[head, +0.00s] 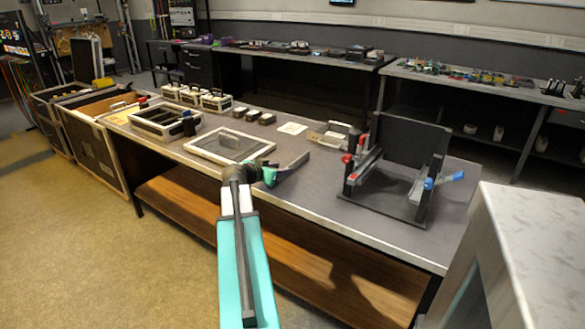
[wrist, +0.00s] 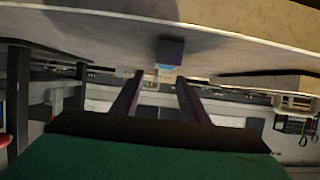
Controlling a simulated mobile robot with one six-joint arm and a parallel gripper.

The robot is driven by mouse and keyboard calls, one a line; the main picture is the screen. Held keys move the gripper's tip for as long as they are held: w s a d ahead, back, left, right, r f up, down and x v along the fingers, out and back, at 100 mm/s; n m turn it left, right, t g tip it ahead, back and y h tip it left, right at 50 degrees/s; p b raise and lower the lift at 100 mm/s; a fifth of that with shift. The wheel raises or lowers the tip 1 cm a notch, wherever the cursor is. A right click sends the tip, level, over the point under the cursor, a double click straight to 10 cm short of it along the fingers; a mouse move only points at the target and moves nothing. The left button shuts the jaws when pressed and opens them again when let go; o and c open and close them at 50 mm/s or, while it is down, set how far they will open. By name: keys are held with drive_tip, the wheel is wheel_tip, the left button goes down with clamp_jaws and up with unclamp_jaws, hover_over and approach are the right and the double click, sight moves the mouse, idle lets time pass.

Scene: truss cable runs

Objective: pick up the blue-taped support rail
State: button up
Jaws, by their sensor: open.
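A black stand (head: 405,150) with an upright back panel is at the right end of the bench. On its right side is a grey rail (head: 418,189) with blue at its outer end (head: 429,183), and a blue piece sticks out further right. A similar grey rail (head: 369,160) with red ends is on the stand's left side. My gripper (head: 302,160) is open and empty over the bench, left of the stand and apart from it. In the wrist view its two fingers (wrist: 156,88) are spread. Beyond them is a dark block (wrist: 171,50) with a light-blue band; I cannot tell what it is.
A framed panel (head: 205,155) lies left of my gripper. A black-and-white case (head: 150,129) and small boxes (head: 267,118) stand further left and back. A grey device (head: 330,137) sits behind my gripper. A pale cabinet (head: 530,225) is at front right. The bench front is clear before the stand.

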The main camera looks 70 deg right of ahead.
drive_tip(key=shift+x, duration=2.6)
drive_tip(key=shift+s, duration=0.15)
clamp_jaws()
